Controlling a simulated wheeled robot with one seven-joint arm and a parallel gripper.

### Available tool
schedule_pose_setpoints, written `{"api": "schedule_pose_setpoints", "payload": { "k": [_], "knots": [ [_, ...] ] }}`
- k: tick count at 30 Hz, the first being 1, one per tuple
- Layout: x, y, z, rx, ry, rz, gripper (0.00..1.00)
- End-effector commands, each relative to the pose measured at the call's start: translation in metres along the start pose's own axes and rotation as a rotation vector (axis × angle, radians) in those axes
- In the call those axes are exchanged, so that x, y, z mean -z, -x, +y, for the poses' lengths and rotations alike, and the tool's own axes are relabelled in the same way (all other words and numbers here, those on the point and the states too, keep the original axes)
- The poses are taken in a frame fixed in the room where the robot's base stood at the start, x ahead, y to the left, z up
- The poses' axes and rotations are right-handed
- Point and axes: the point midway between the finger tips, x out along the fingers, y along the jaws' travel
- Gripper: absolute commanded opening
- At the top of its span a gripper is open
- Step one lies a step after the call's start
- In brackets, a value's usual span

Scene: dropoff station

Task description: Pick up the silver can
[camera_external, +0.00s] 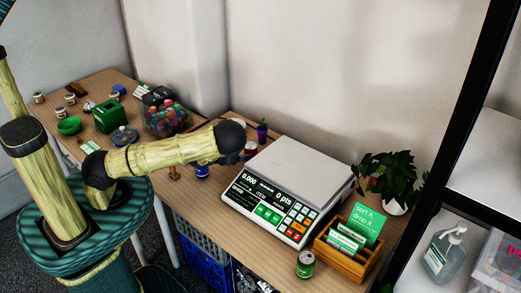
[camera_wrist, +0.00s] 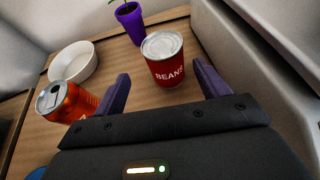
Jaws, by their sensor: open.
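My gripper (camera_wrist: 160,72) is open, its two purple fingers spread in the wrist view. A red can marked BEANS (camera_wrist: 167,72) with a bare silver lid stands upright just beyond and between the fingertips. I cannot tell whether the fingers flank it, and they do not appear to touch it. An orange-red drink can (camera_wrist: 66,103) with a silver top stands left of the left finger. I see no plainly all-silver can. Small pale cans (camera_external: 38,97) stand on the far left desk, too small to identify.
A white bowl (camera_wrist: 74,63) and a purple plant pot (camera_wrist: 130,22) stand behind the cans. The large scale (camera_external: 290,185) blocks the right side.

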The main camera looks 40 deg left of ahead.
Motion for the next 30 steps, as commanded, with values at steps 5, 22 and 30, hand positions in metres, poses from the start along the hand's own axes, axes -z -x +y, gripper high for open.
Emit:
{"api": "schedule_pose_setpoints", "payload": {
  "k": [5, 22, 30],
  "knots": [
    [-0.001, -0.022, 0.0, 0.0, 0.001, -0.001, 0.74],
    [-0.002, -0.04, -0.004, 0.001, 0.001, -0.001, 0.74],
    [-0.002, -0.073, -0.007, 0.0, 0.001, 0.0, 0.74]
  ]
}}
